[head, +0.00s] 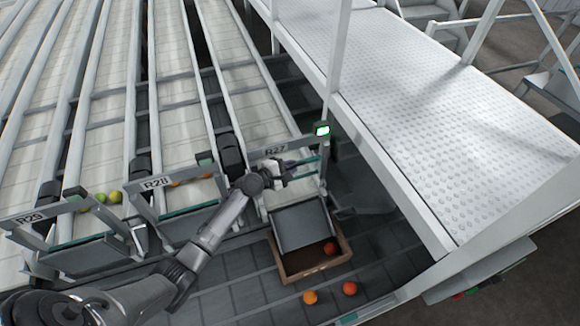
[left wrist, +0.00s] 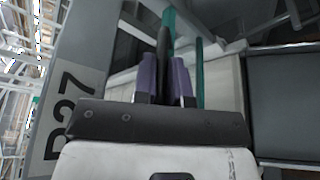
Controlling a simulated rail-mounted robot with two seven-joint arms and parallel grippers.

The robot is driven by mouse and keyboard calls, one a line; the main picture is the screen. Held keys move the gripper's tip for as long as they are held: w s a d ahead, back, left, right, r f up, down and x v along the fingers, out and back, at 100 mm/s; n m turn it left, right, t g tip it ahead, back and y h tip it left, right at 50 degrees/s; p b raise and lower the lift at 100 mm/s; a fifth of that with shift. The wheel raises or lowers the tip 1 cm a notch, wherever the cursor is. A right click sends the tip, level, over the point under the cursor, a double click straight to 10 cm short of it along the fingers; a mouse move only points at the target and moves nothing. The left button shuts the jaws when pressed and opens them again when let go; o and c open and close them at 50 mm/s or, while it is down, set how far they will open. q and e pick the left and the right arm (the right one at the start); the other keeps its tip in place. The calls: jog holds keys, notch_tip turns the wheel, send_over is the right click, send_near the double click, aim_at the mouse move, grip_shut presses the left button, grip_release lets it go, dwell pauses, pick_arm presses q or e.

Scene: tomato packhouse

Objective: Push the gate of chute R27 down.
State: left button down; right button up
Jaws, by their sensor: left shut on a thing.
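Chute R27 shows its label board (head: 275,151) in the head view, and the same label (left wrist: 62,110) stands at the left of the left wrist view. A teal-edged gate part (head: 308,160) sits high in the chute's frame, close below the crossbar. My left gripper (head: 290,167) reaches it from the left. In the left wrist view, the purple fingers of my left gripper (left wrist: 164,78) are shut on a narrow dark upright piece (left wrist: 163,50), which looks like the gate's handle. The gripper hides much of the gate. My right gripper is not in view.
Below R27 a brown crate (head: 283,272) stands under a grey sloping plate (head: 300,226), with a red tomato (head: 330,248) inside. An orange tomato (head: 310,297) and a red one (head: 350,288) lie on the floor. A green-lit box (head: 322,130) is on the frame post. A walkway (head: 450,120) runs at right.

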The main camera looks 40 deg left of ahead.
pick_arm(q)
notch_tip(320, 180, down, 9)
jog(key=b, duration=0.7)
jog(key=shift+f+b, duration=0.15)
jog(key=shift+b, duration=0.2)
jog(key=shift+s, duration=0.1)
jog(key=c, duration=1.4)
grip_release()
jog(key=shift+o, duration=1.2)
jog(key=p+v, duration=0.2)
jog(key=v, duration=1.1)
jog(key=shift+s+r, duration=0.25)
jog(key=shift+s, duration=0.1)
